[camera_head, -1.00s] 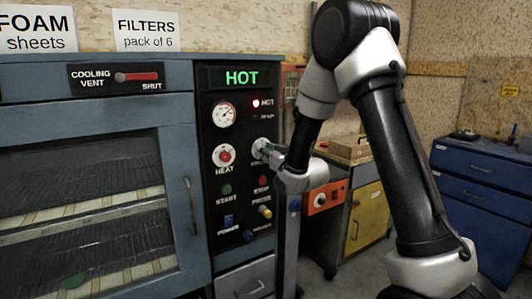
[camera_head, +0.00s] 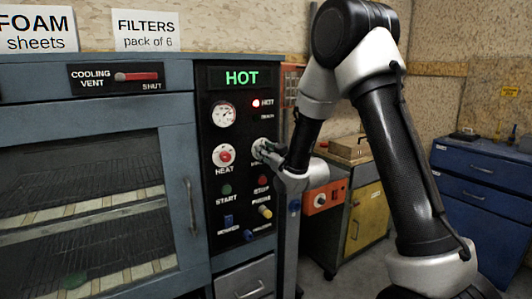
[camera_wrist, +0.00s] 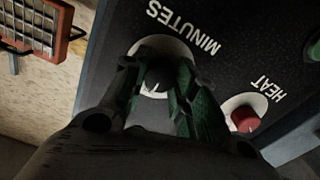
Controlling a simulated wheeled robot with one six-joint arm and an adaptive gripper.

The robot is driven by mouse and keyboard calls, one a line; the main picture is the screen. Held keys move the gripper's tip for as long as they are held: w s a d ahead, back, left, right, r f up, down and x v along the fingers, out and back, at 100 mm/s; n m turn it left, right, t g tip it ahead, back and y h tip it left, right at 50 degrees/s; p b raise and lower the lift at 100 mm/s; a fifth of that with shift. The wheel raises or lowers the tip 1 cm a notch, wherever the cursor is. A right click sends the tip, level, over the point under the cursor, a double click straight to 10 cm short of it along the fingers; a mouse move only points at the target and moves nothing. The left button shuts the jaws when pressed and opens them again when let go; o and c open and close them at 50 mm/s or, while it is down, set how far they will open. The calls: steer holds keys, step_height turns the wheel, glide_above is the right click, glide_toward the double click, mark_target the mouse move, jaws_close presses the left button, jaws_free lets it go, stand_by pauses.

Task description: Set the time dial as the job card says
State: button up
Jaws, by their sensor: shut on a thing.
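The time dial (camera_wrist: 160,73), marked MINUTES, is a dark knob on a pale round plate in the wrist view. My gripper (camera_wrist: 158,88) has its green-padded fingers on both sides of the knob and is shut on it. In the head view my gripper (camera_head: 262,149) reaches the control panel (camera_head: 240,110) from the right and covers most of the dial, so its setting cannot be read there. A small white pointer mark shows on the knob in the wrist view, but the scale numbers are not legible. I see no job card that I can read.
The red HEAT knob (camera_head: 225,156) sits left of the time dial, below a gauge (camera_head: 223,114). The display (camera_head: 241,77) reads HOT and a red lamp is lit. START and STOP buttons are below. The cooling vent slider (camera_head: 136,77) is at SHUT.

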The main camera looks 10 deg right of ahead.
steer(key=o, duration=1)
steer(key=v, duration=0.7)
steer(key=shift+s, duration=0.25)
